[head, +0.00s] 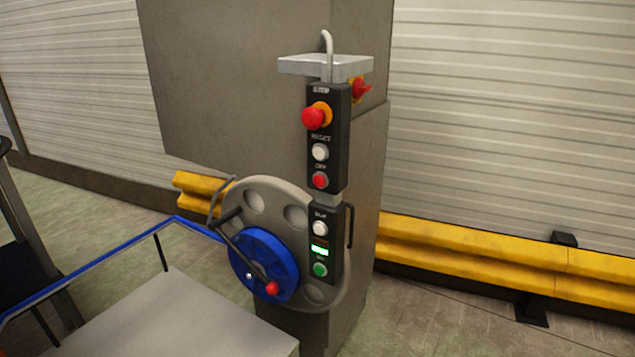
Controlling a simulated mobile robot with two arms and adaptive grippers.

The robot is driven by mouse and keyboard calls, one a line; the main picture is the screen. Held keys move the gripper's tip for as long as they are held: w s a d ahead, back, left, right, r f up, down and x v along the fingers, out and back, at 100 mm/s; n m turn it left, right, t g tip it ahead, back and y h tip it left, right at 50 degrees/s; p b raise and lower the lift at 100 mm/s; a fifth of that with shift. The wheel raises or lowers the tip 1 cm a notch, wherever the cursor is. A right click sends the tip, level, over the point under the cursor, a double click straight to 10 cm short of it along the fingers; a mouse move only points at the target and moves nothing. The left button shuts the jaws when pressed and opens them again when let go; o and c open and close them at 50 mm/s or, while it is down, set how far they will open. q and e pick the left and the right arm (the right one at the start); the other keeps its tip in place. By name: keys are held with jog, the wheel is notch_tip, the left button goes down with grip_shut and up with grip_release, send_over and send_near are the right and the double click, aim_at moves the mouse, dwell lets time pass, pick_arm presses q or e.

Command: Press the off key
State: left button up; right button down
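The off key (320,180) is a small round red button, the lowest on the upper black control box (342,150), with a small label above it that seems to read OFF. Above it on the same box are a white button (320,152) and a large red mushroom stop button (314,118) on a yellow collar. A lower black box (335,225) carries a white button (320,228), a lit green display (320,250) and a green button (320,270). Nothing covers the off key. Neither of my grippers is in view.
A metal plate (325,66) juts out above. A grey block (180,315) and blue rail (90,268) stand at front left. Yellow barriers (470,250) run behind.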

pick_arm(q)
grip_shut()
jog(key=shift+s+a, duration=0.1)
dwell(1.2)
